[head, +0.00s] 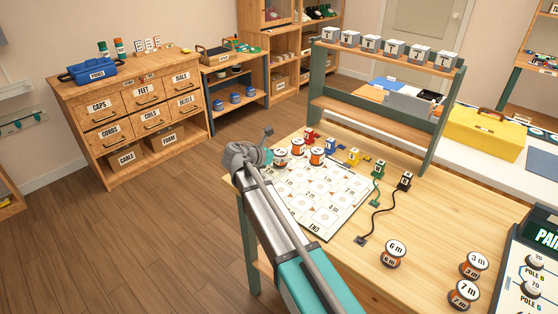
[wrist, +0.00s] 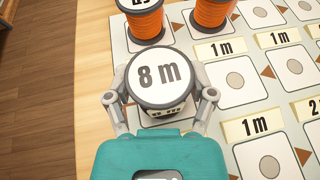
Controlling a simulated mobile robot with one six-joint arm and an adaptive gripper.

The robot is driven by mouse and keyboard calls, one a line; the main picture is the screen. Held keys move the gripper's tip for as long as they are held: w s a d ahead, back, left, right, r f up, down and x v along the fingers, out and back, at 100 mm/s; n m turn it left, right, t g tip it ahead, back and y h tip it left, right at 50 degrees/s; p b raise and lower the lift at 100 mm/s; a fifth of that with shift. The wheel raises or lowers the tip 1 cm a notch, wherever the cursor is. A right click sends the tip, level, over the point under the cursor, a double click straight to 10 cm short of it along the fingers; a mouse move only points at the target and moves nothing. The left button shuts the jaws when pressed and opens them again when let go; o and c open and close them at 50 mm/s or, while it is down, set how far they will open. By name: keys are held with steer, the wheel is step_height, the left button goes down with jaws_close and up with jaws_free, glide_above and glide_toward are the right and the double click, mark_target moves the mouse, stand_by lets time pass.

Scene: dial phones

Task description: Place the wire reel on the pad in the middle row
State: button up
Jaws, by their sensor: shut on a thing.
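My gripper (wrist: 160,97) is shut on a wire reel (wrist: 158,78) with a white top marked "8 m". In the wrist view its fingers grip the reel from both sides. It is over the board's near-left edge; whether it touches the board I cannot tell. The board (wrist: 238,132) has pale square pads, such as one pad (wrist: 236,79) right of the held reel. In the head view my gripper (head: 250,158) is at the board's left edge, and the arm hides part of the board. The pad grid (head: 318,200) is mostly bare there.
Orange reels (wrist: 145,25) stand just beyond the held one, close to it. More reels (head: 392,253) stand at the table's front right. A black cord (head: 377,210) lies right of the board. A shelf rack (head: 380,115) stands behind. The table's left edge is close.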

steer(key=shift+f, duration=0.1)
stand_by(0.3)
steer(key=shift+f, duration=0.15)
steer(key=o, duration=1.1)
steer(key=shift+r, duration=0.3)
steer(key=p+v, duration=0.4)
steer(key=v, duration=0.6)
steer(key=shift+s+a+r, duration=0.15)
steer(key=shift+a, duration=0.05)
steer(key=shift+s+a+r+p, duration=0.2)
steer(key=shift+s+a+p, duration=0.1)
steer(key=shift+s+a, duration=0.2)
